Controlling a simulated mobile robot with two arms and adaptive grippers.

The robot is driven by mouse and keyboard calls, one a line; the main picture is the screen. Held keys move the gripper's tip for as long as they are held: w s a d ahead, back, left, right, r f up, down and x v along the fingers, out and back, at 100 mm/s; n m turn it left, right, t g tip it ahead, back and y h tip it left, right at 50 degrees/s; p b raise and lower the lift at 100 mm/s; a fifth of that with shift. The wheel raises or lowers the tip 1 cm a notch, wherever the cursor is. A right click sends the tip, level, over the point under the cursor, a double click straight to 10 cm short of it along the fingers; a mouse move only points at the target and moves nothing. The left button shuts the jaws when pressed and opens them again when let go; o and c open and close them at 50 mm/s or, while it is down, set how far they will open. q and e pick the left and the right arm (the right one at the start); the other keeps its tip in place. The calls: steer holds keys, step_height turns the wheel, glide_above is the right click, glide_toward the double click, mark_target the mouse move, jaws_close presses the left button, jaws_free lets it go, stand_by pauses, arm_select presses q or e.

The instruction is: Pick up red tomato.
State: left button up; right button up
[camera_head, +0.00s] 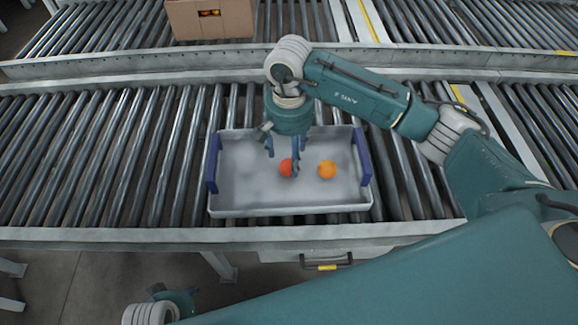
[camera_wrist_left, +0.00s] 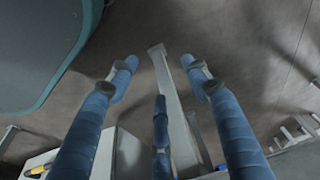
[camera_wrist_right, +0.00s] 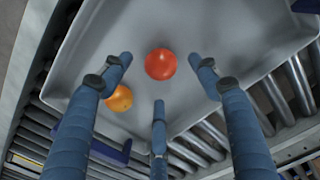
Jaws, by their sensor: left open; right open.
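The red tomato (camera_head: 286,168) lies in a grey tray (camera_head: 230,206) on the roller conveyor, left of an orange tomato (camera_head: 326,170). My right gripper (camera_head: 284,154) is over the tray, pointing down, open and empty, with a finger partly in front of the red tomato. In the right wrist view the red tomato (camera_wrist_right: 160,64) shows between and beyond the spread fingertips (camera_wrist_right: 160,80). The orange tomato (camera_wrist_right: 119,98) is partly behind one finger there. My left gripper (camera_head: 178,299) is low at the bottom edge; the left wrist view shows it open and empty (camera_wrist_left: 158,82) above the floor.
The tray has blue end handles (camera_head: 363,156) and raised walls. A cardboard box (camera_head: 210,22) with tomatoes inside stands on the far conveyor. Bare rollers (camera_head: 110,150) lie left of the tray. A metal rail (camera_head: 120,237) edges the near conveyor.

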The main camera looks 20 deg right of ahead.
mark_target(289, 162)
step_height(289, 162, down, 4)
steer(key=shift+f, duration=0.5)
steer(key=c, duration=0.9)
arm_select(q)
step_height(289, 162, up, 2)
steer(key=shift+w, duration=0.1)
steer(key=shift+f, duration=0.1)
arm_select(e)
steer(key=shift+w+r, duration=0.1)
